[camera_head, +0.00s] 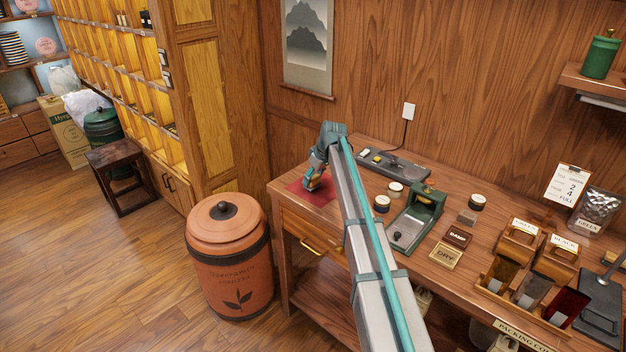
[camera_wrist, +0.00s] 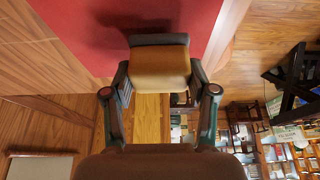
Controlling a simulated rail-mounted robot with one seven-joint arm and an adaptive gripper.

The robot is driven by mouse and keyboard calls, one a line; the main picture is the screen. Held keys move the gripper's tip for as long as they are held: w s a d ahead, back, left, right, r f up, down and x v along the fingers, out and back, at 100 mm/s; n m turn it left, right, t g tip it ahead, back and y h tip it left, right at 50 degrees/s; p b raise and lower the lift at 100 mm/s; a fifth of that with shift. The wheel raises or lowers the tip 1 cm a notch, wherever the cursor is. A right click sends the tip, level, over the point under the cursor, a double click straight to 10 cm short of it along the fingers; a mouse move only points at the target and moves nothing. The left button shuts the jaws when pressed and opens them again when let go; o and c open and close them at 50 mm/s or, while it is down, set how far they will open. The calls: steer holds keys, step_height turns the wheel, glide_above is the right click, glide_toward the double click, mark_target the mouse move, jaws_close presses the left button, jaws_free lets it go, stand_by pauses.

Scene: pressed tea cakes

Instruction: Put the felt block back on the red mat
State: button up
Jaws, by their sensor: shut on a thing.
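The felt block (camera_wrist: 160,65), tan with a dark grey layer along one face, is held between the two fingers of my gripper (camera_wrist: 160,88) in the wrist view. In the head view my gripper (camera_head: 312,184) points down over the red mat (camera_head: 322,197) at the desk's left end. The red mat (camera_wrist: 75,28) fills the upper part of the wrist view behind the block. A dark shadow lies on the mat beside the block. I cannot tell for sure whether the block touches the mat.
A dark grey tray (camera_head: 408,168) lies behind my arm. A green metal device (camera_head: 415,220), small tins (camera_head: 382,203) and label blocks (camera_head: 445,255) stand to the right. A terracotta bin (camera_head: 229,260) stands on the floor left of the desk (camera_head: 283,225).

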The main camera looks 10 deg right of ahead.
steer(key=shift+f, duration=0.75)
steer(key=shift+f, duration=0.2)
steer(key=o, duration=1.2)
steer(key=shift+r, duration=0.15)
steer(key=b+v, duration=0.2)
steer(key=v, duration=1)
steer(key=shift+a+r, duration=0.1)
